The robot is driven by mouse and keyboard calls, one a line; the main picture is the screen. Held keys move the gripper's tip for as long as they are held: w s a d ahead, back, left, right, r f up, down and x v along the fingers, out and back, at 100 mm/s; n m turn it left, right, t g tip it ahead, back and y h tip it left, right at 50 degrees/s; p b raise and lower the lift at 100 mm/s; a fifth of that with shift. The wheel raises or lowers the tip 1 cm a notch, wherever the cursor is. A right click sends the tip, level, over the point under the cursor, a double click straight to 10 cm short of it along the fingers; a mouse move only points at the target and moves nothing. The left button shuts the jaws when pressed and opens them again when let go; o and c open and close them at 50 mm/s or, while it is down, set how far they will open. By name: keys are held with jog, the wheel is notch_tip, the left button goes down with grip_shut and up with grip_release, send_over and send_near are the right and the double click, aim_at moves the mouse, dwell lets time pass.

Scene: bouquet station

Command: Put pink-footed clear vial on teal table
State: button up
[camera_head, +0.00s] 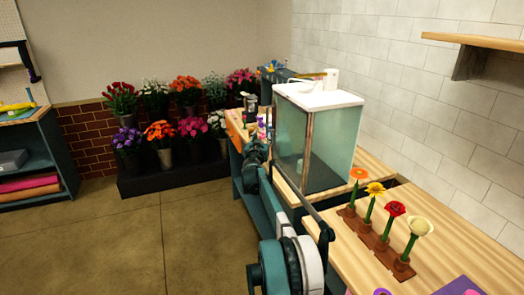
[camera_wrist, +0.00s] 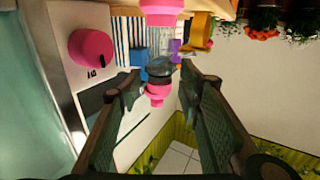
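In the wrist view, which shows the scene upside down, a clear vial (camera_wrist: 160,45) has a pink foot (camera_wrist: 162,10), a dark band and a pink knob at its other end. My gripper (camera_wrist: 158,86) is open, with one finger on each side of the knob end and visible gaps to both. In the head view my gripper is small and dark beside the glass cabinet, and I cannot make out its fingertips or single out the vial. A teal-sided table (camera_head: 62,150) stands at the far left.
The glass cabinet (camera_head: 335,150) stands close to my arm. A pink dial (camera_wrist: 91,47) is on a pale panel beside my gripper. Blue, purple and yellow items crowd behind the vial. Potted flowers (camera_head: 160,132) line the back wall. The floor (camera_head: 110,245) at left is clear.

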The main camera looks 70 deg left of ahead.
dwell(0.3)
grip_shut()
jog(key=shift+r, duration=0.1)
dwell(0.4)
jog(key=shift+r+p, duration=0.65)
jog(key=shift+r, duration=1.1)
jog(key=p+v, duration=0.2)
jog(key=v, duration=1.6)
jog(key=shift+f, duration=0.1)
